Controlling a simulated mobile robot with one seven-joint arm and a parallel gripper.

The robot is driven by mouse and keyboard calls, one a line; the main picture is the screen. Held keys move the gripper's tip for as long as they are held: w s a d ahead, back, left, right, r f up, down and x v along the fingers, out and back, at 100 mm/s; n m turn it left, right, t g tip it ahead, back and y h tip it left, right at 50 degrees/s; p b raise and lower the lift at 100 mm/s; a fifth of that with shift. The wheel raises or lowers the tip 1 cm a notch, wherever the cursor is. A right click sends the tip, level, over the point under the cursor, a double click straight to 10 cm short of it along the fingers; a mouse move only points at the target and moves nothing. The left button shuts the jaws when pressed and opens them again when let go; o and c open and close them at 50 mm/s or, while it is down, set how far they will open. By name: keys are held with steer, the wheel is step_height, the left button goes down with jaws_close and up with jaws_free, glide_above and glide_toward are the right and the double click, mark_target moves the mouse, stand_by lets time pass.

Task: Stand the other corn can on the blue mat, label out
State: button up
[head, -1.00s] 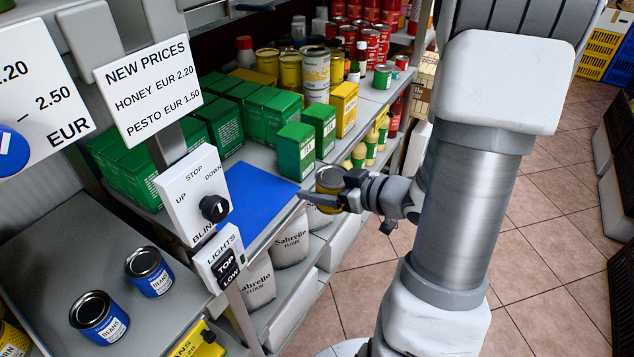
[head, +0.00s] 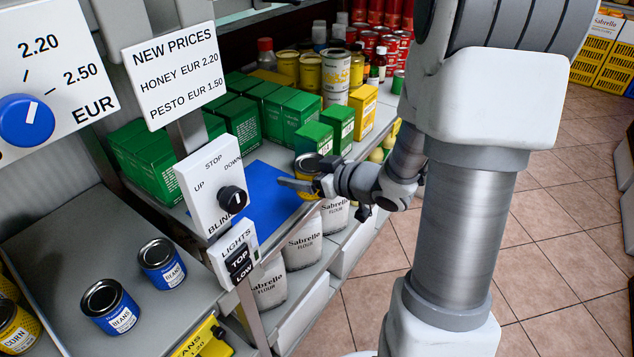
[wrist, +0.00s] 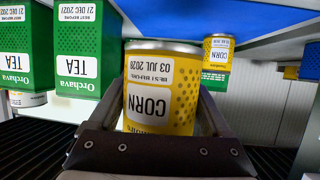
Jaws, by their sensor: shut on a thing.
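My gripper (head: 303,184) is shut on a yellow corn can (head: 307,166) with a dark top. It holds the can at the right edge of the blue mat (head: 262,203), near the shelf's front edge; I cannot tell its height above the mat. In the wrist view the held can (wrist: 160,92) sits between the fingers, its CORN label upside down in the picture and facing the camera. Another corn can (wrist: 218,62) shows behind it, against the blue mat (wrist: 190,18), label towards the camera. The head view does not show that second can.
Green tea boxes (head: 314,137) stand beside the mat, close to the held can. The blind switch panel (head: 213,185) and price sign (head: 172,75) hide part of the shelf.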

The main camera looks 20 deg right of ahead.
mark_target(318, 199)
steer(key=w+a, duration=0.1)
steer(key=w, duration=0.1)
steer(key=w+a+b, duration=0.1)
steer(key=w+a, duration=0.1)
steer(key=w, duration=0.1)
steer(key=w+a+b, duration=0.1)
steer(key=w+a, duration=0.1)
steer(key=w, duration=0.1)
steer(key=shift+a+f, duration=0.1)
steer(key=shift+a, duration=0.15)
step_height(318, 199, down, 3)
steer(key=shift+s+d+r+b, duration=0.1)
steer(key=shift+s+d+b, duration=0.05)
steer(key=shift+b, duration=1.05)
steer(key=shift+f+b, duration=0.65)
steer(key=shift+f, duration=0.35)
steer(key=shift+f+b, duration=0.35)
steer(key=shift+f, duration=0.1)
steer(key=o, duration=1.4)
steer(key=shift+o, duration=0.2)
steer(key=shift+s, duration=0.1)
steer(key=p+v, duration=0.4)
steer(key=v, duration=1.1)
steer(key=shift+d+f+p, duration=0.1)
steer(key=shift+d+p, duration=0.05)
steer(key=shift+p, duration=0.15)
steer(key=shift+s+d+b, duration=0.15)
steer(key=shift+b, duration=0.3)
steer(key=shift+b+v, duration=0.6)
steer(key=shift+v, duration=0.35)
